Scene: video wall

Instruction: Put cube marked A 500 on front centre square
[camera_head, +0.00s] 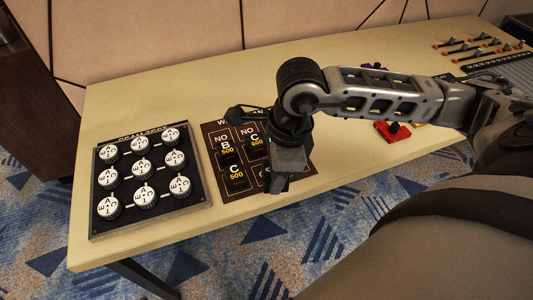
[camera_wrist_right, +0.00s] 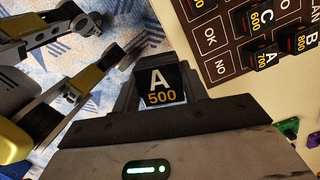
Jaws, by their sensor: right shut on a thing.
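My right gripper (camera_head: 287,178) is over the front part of a dark mat (camera_head: 211,140) with marked squares. In the right wrist view the gripper (camera_wrist_right: 160,68) is shut on a black cube marked A 500 (camera_wrist_right: 161,85), with white and yellow lettering facing the camera. On the mat stand cubes marked B 500 (camera_head: 227,150), C 600 (camera_head: 257,143) and C 500 (camera_head: 236,176). The wrist view also shows cubes A 700 (camera_wrist_right: 265,55) and B 800 (camera_wrist_right: 302,38). The gripper hides the mat's front centre in the head view. My left gripper is not seen.
A black board (camera_head: 150,221) with several round white-topped dials stands left of the mat. A panel of sliders (camera_head: 480,55) is at the far right. The back of the table (camera_head: 200,95) is clear.

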